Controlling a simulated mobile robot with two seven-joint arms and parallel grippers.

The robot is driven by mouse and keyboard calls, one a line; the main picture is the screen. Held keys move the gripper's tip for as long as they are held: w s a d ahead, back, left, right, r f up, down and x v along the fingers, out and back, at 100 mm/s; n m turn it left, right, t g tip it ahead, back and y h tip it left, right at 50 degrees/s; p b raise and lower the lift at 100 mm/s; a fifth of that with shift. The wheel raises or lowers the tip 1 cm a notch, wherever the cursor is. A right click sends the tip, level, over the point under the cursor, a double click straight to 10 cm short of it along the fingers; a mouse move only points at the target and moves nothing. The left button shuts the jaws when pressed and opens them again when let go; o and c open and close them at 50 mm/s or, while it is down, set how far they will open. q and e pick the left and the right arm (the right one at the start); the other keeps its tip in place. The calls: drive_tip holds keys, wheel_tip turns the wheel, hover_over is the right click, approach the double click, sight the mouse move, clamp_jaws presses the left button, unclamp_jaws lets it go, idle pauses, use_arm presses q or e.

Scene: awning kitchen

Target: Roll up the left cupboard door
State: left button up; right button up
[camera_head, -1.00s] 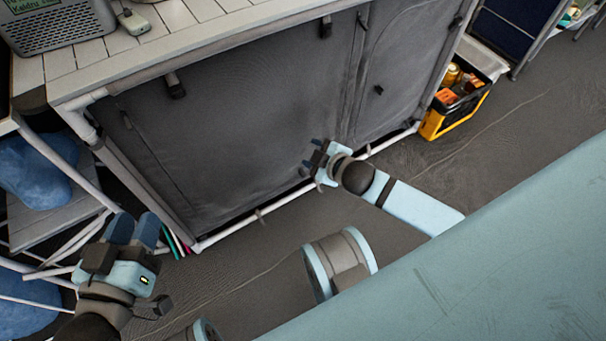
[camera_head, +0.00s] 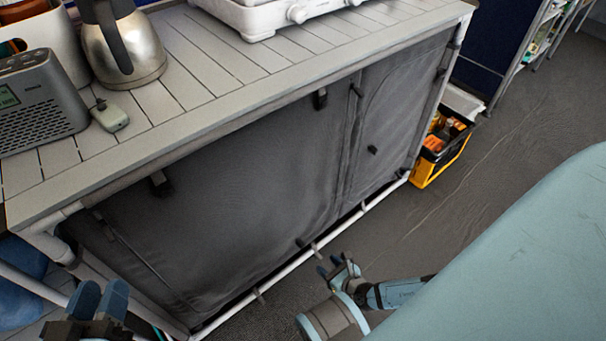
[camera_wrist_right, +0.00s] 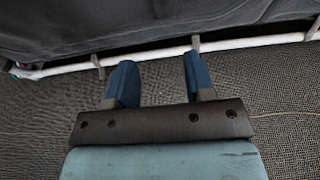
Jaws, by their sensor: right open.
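The left cupboard door (camera_head: 235,185) is a large dark grey fabric panel. It hangs down over the cupboard front to the white bottom rail (camera_head: 285,272). Dark toggles (camera_head: 160,184) and (camera_head: 320,98) sit near its top edge. My right gripper (camera_head: 335,268) is open and empty, low in front of the bottom rail. In the right wrist view its two blue fingers (camera_wrist_right: 160,82) are apart, with the rail and the door's lower edge just beyond them. My left gripper (camera_head: 101,296) is at the bottom left, its fingertips slightly apart, clear of the door.
The right cupboard door (camera_head: 395,110) also hangs down. The slatted countertop (camera_head: 215,62) holds a radio (camera_head: 40,105), a metal jug (camera_head: 125,50) and a white stove (camera_head: 280,15). A yellow-black crate (camera_head: 440,152) stands right of the cupboard. Floor in front is mostly free.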

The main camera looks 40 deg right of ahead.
sight(302, 244)
drive_tip(key=b+x, duration=0.4)
drive_tip(key=x, duration=0.7)
drive_tip(key=shift+w+f+b, duration=0.15)
drive_tip(key=shift+b, duration=0.15)
drive_tip(key=shift+w+f, duration=0.1)
drive_tip(key=shift+w, duration=0.5)
use_arm(q)
drive_tip(key=w+m, duration=0.1)
drive_tip(key=w+a+m+t+h, duration=0.1)
drive_tip(key=m, duration=0.1)
drive_tip(key=shift+w+a+r+t, duration=0.15)
drive_tip(key=shift+a+r+t, duration=0.15)
drive_tip(key=shift+r, duration=0.05)
use_arm(e)
clamp_jaws()
